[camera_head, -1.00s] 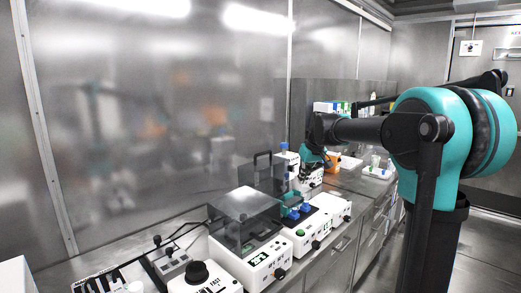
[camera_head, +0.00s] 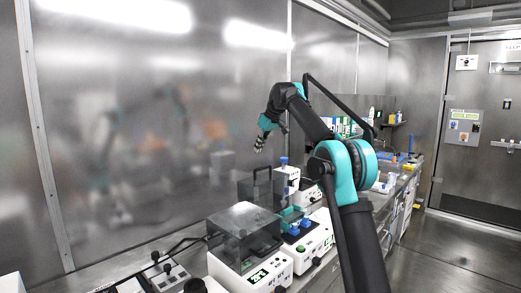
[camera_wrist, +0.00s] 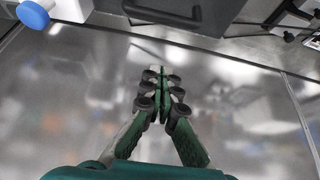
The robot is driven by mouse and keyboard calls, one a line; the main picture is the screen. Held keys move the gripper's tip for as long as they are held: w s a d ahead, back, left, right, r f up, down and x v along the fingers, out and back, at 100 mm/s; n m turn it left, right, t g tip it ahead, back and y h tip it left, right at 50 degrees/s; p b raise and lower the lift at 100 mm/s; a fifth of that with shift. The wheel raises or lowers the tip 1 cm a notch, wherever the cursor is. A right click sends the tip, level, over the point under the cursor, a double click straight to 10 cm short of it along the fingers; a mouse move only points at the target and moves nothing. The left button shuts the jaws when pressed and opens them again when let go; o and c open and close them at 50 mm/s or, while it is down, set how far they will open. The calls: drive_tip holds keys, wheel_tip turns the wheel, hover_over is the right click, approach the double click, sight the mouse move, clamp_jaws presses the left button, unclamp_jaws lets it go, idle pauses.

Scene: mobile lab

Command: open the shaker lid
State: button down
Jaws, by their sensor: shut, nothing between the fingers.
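A white instrument (camera_head: 258,270) with a green display carries a smoky clear box lid (camera_head: 243,226), which is down. Just behind it, a second white instrument (camera_head: 312,242) holds teal and blue parts, and a dark clear lid with a handle (camera_head: 262,187) stands raised over its back. I cannot tell from labels which is the shaker. The handle also shows at the top of the wrist view (camera_wrist: 178,17). My gripper (camera_head: 259,147) is above and apart from the raised lid, near the wall. In the wrist view its fingers (camera_wrist: 163,72) are shut and empty.
A white device with a blue knob (camera_head: 284,162) stands behind the raised lid; the knob shows at the wrist view's upper left (camera_wrist: 33,14). The steel wall (camera_head: 150,120) is close behind the bench. The floor (camera_head: 460,250) at right is clear.

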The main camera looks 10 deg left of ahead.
hover_over(260, 177)
drive_tip(key=w+a, duration=0.3)
wheel_tip(260, 177, down, 6)
drive_tip(key=shift+s+d+f, duration=0.1)
drive_tip(key=shift+s+f, duration=0.2)
drive_tip(key=shift+f, duration=0.1)
drive_tip(key=shift+s+d+r, duration=0.1)
drive_tip(key=shift+s+d, duration=0.4)
drive_tip(key=shift+d, duration=0.05)
drive_tip(key=shift+s+d+f, duration=0.25)
drive_tip(key=shift+s+d, duration=0.4)
drive_tip(key=shift+d, duration=0.1)
drive_tip(key=shift+d, duration=0.1)
drive_tip(key=shift+t+y, duration=0.6)
drive_tip(key=shift+y, duration=0.2)
drive_tip(key=shift+s+d+r, duration=0.25)
drive_tip(key=shift+s+d, duration=0.45)
drive_tip(key=shift+d, duration=0.15)
drive_tip(key=shift+s+d+r, duration=0.2)
drive_tip(key=shift+s+d, duration=0.5)
drive_tip(key=shift+d, duration=0.15)
